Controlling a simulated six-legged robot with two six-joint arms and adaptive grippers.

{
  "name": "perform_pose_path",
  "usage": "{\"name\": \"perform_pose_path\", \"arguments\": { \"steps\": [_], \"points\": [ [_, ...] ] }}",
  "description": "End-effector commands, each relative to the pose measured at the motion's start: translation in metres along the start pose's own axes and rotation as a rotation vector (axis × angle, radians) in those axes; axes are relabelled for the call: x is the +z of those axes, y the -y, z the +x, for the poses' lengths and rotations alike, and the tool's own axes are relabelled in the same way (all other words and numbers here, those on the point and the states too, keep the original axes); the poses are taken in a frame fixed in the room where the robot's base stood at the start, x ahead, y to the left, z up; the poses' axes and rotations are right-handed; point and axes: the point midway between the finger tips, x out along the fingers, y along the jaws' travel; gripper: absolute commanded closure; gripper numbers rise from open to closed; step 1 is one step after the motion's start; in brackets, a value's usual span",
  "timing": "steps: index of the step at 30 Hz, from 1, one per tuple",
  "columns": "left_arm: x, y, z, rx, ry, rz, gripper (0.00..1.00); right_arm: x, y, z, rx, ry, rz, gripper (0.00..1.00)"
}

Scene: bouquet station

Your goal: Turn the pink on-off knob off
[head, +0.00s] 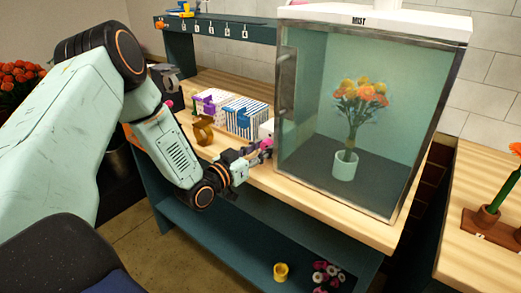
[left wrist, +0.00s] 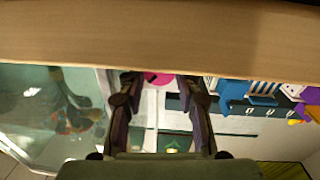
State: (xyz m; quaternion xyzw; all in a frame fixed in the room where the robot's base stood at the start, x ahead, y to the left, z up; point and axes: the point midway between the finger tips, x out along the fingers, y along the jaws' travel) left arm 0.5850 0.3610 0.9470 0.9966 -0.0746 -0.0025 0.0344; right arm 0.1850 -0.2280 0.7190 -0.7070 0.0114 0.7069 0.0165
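The pink knob (left wrist: 157,78) shows in the left wrist view as a small pink patch between my fingertips, partly cut off by the wooden counter edge. My left gripper (left wrist: 158,84) has its two fingers apart, one on each side of the knob; I cannot tell whether they touch it. In the head view my left gripper (head: 264,152) reaches to the counter's front edge, just left of the glass mist cabinet (head: 300,125). My right gripper is not in view.
The cabinet, labelled MIST, holds orange and yellow flowers (head: 362,95) in a pale vase (head: 344,165). White racks (head: 245,115) and a golden ribbon-like object (head: 203,131) are on the wooden counter (head: 300,200). A yellow cup (head: 281,271) is on the lower shelf.

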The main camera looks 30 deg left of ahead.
Motion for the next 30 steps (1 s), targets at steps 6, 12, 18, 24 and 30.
{"name": "perform_pose_path", "arguments": {
  "steps": [6,12,18,24,30],
  "points": [
    [0.0,0.0,0.0,0.0,0.0,0.0,0.91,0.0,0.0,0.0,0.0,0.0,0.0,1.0],
    [0.0,0.0,0.0,0.0,0.0,-0.004,0.98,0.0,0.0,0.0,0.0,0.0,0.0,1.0],
    [0.001,0.0,0.0,0.0,-0.004,-0.056,0.98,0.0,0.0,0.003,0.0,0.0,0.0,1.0],
    [0.002,0.001,0.0,0.001,-0.014,-0.184,0.98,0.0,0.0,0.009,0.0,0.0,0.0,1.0],
    [0.003,0.001,0.0,0.002,-0.025,-0.35,0.98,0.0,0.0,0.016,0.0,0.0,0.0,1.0]
  ]
}}
